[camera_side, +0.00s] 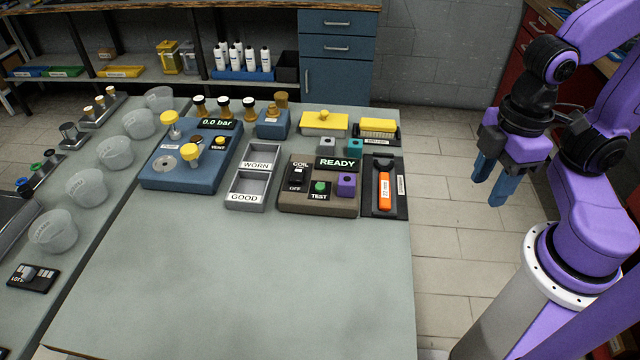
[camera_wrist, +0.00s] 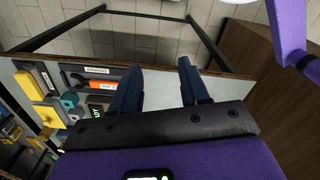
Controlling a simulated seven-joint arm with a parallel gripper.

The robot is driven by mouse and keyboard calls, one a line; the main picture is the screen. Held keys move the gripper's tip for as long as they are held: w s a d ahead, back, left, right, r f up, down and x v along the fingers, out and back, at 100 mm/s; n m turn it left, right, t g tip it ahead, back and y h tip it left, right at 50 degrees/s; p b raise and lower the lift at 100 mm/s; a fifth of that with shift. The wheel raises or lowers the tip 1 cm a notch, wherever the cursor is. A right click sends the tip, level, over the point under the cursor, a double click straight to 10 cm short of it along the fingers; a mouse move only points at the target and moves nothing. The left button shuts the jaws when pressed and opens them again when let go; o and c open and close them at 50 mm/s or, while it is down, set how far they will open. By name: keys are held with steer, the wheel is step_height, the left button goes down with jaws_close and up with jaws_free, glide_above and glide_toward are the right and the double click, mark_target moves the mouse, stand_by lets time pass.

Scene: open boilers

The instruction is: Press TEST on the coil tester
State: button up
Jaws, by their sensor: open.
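The coil tester (camera_side: 318,207) is a brown box on the table, with a display reading READY (camera_side: 338,164). Its green TEST button (camera_side: 320,187) is at the middle front, with the label TEST below it. A black COIL OFF switch (camera_side: 298,176) is left of the button and a purple block (camera_side: 346,184) is right of it. My gripper (camera_side: 488,189) is open and empty, to the right of the table and well apart from the tester. In the wrist view my gripper's blue fingers (camera_wrist: 156,80) are spread, and the tester shows only in small part.
An orange-handled tool (camera_side: 385,190) lies in a black tray right of the tester. A grey WORN/GOOD tray (camera_side: 233,203) and a blue pressure unit (camera_side: 173,182) are to its left. Yellow-topped items (camera_side: 323,124) stand behind. The table front (camera_side: 230,290) is clear.

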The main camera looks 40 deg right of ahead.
jaws_close()
stand_by(1.4)
